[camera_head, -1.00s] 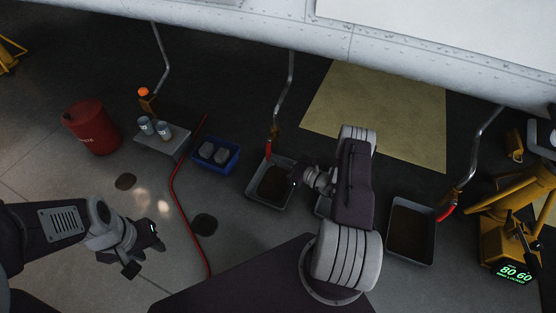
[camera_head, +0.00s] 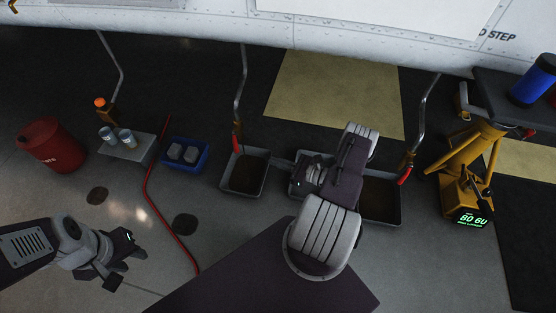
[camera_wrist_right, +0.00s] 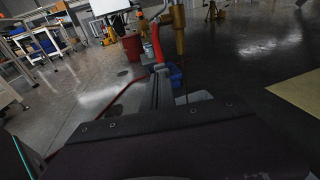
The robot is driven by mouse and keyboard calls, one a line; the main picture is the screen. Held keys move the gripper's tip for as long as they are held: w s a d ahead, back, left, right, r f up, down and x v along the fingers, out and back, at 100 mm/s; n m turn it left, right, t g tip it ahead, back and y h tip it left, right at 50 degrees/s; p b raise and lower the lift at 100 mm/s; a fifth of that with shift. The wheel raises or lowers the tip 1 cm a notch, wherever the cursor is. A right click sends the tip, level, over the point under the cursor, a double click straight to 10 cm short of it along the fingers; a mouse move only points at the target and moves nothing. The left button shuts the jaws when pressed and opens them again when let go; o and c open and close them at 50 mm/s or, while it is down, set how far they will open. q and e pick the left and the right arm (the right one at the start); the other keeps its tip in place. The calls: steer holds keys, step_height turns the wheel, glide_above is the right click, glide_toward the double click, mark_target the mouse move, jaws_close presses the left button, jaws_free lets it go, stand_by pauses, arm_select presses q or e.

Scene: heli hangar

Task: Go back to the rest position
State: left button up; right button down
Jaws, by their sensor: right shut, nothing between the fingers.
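My left gripper (camera_head: 128,262) is in the lower left of the head view, open and empty above the bare floor. My right arm reaches forward, folded, from my body. My right gripper (camera_head: 303,171) is shut and empty, partly hidden by its own wrist, and appears over the middle grey tray (camera_head: 296,190).
Grey trays with dark contents stand left (camera_head: 262,185) and right (camera_head: 396,210) of the right gripper, under hanging pipes. A blue bin (camera_head: 201,165), grey stand (camera_head: 110,150), red drum (camera_head: 53,147) and red hose (camera_head: 148,190) lie left. A yellow stand (camera_head: 455,165) is right. Floor at lower left is open.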

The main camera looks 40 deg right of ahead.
steer(key=shift+s+d, duration=0.1)
steer(key=shift+s, duration=0.2)
